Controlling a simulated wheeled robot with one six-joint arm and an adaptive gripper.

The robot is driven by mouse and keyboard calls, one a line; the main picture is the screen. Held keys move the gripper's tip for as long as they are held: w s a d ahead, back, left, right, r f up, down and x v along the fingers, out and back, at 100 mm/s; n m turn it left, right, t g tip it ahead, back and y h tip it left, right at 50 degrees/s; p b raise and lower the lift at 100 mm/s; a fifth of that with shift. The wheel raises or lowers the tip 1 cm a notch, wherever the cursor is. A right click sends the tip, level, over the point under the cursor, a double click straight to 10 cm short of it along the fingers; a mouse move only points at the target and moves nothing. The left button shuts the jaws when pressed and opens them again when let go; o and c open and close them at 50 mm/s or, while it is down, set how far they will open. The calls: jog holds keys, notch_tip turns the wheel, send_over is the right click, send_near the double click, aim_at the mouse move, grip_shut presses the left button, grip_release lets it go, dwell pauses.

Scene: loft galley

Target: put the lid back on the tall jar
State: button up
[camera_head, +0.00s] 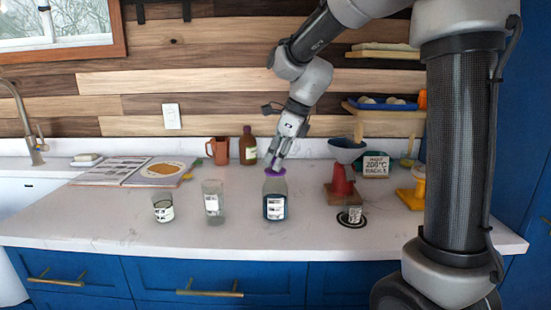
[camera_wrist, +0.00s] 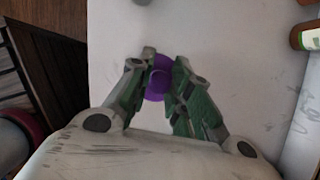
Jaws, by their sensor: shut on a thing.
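My gripper (camera_head: 275,164) is shut on a purple lid (camera_head: 275,173). The lid shows between the two fingers in the wrist view (camera_wrist: 158,80), where the gripper (camera_wrist: 160,72) points down. In the head view the lid lines up with the top of a clear jar (camera_head: 275,198) with dark blue contents and a white label. I cannot tell if the lid touches its rim or is apart from it. Left of it stand a narrow clear jar (camera_head: 213,203) with a pale label and a shorter open jar (camera_head: 163,208). No jar shows clearly under the lid in the wrist view.
A brown bottle (camera_head: 248,147) and a terracotta mug (camera_head: 217,151) stand behind. Right are a funnel (camera_head: 347,150) on a red stand, a small labelled item (camera_head: 355,214) on a dark ring, and a sign (camera_head: 376,165). An open book (camera_head: 136,171) lies left. The front counter is mostly clear.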

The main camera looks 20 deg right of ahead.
jog(key=o, duration=0.9)
jog(key=shift+o, duration=0.6)
jog(key=o, duration=0.4)
jog(key=shift+r, duration=3.55)
jog(key=shift+c, duration=0.2)
grip_shut()
